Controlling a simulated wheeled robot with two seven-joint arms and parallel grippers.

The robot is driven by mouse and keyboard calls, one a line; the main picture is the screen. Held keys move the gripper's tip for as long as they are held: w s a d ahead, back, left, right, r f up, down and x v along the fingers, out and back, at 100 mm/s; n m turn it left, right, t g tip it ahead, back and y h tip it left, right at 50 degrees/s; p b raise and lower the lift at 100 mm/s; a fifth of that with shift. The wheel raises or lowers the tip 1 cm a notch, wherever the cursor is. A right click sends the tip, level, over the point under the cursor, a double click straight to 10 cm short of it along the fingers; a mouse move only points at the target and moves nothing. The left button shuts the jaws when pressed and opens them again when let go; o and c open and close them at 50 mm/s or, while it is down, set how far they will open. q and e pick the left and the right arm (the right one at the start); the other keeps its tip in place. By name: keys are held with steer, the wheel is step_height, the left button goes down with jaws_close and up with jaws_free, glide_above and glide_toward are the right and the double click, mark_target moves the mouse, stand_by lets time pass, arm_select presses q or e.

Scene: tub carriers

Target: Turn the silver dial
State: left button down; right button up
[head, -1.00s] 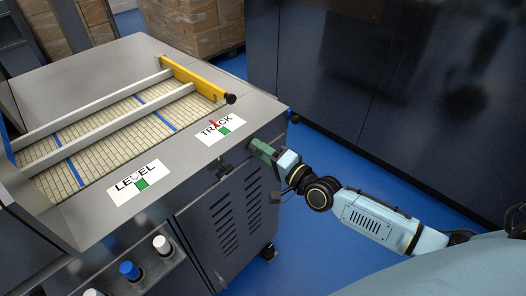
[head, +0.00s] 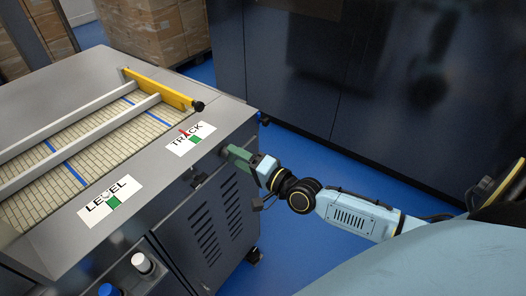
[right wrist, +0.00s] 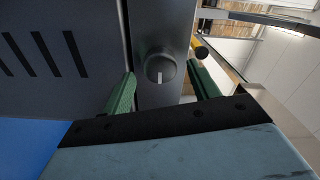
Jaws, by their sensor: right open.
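A round grey dial (right wrist: 160,66) with a pale mark on its face shows in the right wrist view, on the narrow front face of the machine. My right gripper (right wrist: 162,90) is open, with one green finger on each side of the dial; I cannot tell whether they touch it. In the head view my right gripper (head: 236,153) is at the machine's front edge, near the TRACK label (head: 190,138). The dial cannot be made out there. My left gripper is not in view.
The machine top (head: 75,64) carries rails, a brick-patterned belt and a yellow bar (head: 160,90). A dark cabinet (head: 350,80) stands behind; blue floor lies between.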

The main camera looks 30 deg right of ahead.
steer(key=v, duration=1.1)
steer(key=shift+s, duration=0.4)
steer(key=shift+d, duration=0.1)
steer(key=s+d+f+n+g+h, duration=0.2)
steer(key=s+f, duration=0.1)
steer(key=f, duration=0.7)
steer(key=s+d+f+n+g+h, duration=0.1)
steer(key=s+f+n+g, duration=0.2)
steer(key=f, duration=0.7)
steer(key=s+d+f+n+g+h, duration=0.2)
steer(key=s+f, duration=0.2)
steer(key=f, duration=0.6)
steer(key=s+a+f+n+g, duration=0.2)
steer(key=s+f, duration=0.3)
steer(key=s, duration=0.3)
steer(key=s+a+f+n+g, duration=0.2)
steer(key=s+a+f+g, duration=0.1)
steer(key=s, duration=0.5)
steer(key=s+a+f+n+g+h, duration=0.1)
steer(key=s+a+f+n+g, duration=0.1)
steer(key=s+f, duration=0.5)
steer(key=shift+s+a+n+g, duration=0.3)
steer(key=shift+s+a+g, duration=0.15)
steer(key=shift+a+g, duration=0.5)
steer(key=shift+d, duration=0.1)
steer(key=shift+c, duration=0.2)
